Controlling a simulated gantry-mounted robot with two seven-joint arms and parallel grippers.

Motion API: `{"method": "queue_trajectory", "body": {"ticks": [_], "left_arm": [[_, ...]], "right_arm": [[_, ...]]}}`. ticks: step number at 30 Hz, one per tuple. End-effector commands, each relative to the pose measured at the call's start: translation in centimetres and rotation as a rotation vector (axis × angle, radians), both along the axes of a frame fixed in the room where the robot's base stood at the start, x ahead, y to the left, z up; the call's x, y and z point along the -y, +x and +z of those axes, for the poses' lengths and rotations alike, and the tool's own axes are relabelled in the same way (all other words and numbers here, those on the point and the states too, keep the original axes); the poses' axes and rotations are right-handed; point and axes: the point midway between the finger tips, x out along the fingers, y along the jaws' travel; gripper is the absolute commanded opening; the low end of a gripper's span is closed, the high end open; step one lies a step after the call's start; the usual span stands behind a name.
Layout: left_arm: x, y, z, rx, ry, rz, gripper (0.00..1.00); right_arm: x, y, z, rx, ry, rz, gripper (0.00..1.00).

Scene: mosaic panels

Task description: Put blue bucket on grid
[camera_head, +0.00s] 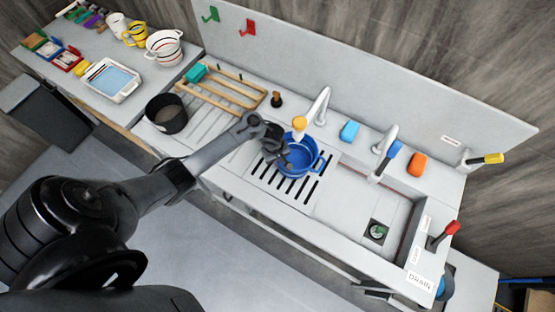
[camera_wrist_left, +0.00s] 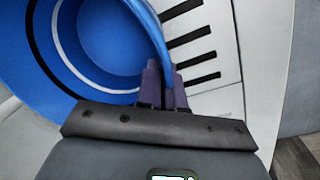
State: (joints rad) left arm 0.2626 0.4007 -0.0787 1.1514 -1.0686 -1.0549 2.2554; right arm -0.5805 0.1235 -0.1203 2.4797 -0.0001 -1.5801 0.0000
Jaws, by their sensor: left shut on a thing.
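The blue bucket (camera_head: 297,160) is over the grid (camera_head: 272,184), a slotted panel in the sink top, below the yellow-tipped tap. My left gripper (camera_head: 281,154) is shut on the bucket's left rim. In the left wrist view, the fingers (camera_wrist_left: 162,88) pinch the rim of the bucket (camera_wrist_left: 105,35), whose inside shows black and white rings. The grid's dark slots (camera_wrist_left: 193,42) show beside the bucket there. I cannot tell whether the bucket's base touches the grid. My right gripper is not in view.
A black pot (camera_head: 165,114) and a wooden rack (camera_head: 222,90) are left of the grid. Taps (camera_head: 318,105), a blue sponge (camera_head: 349,131) and an orange sponge (camera_head: 416,164) line the back. The open basin (camera_head: 370,212) lies to the right.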

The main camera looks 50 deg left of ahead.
Motion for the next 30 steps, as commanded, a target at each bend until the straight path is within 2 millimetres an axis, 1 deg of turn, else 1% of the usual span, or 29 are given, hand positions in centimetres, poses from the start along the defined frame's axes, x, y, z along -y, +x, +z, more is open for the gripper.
{"method": "queue_trajectory", "body": {"ticks": [1, 5, 14, 17, 20, 23, 26, 30], "left_arm": [[0.0, 0.0, -0.1, -0.001, -0.001, 0.0, 0.12], [0.0, 0.0, -0.1, -0.001, -0.001, 0.0, 0.32], [0.0, 0.0, 0.0, 0.0, 0.0, 0.0, 0.33], [0.0, 0.0, 0.4, 0.0, 0.0, 0.002, 0.33], [0.0, -0.1, 1.3, 0.0, -0.001, 0.002, 0.33], [0.0, -0.2, 2.8, 0.002, -0.001, 0.001, 0.33], [-0.1, -0.3, 4.9, 0.002, -0.002, 0.0, 0.33], [-0.2, -0.6, 8.2, 0.001, -0.003, 0.001, 0.33]], "right_arm": [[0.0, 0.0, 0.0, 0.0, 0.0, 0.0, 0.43], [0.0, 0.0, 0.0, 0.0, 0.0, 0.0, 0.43], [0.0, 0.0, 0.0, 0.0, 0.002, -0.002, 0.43], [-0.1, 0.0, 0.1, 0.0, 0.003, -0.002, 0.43], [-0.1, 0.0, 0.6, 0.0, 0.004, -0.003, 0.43], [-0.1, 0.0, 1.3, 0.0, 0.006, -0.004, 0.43], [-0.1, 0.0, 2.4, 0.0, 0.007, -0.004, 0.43], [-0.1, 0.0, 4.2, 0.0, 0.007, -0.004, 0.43]]}}
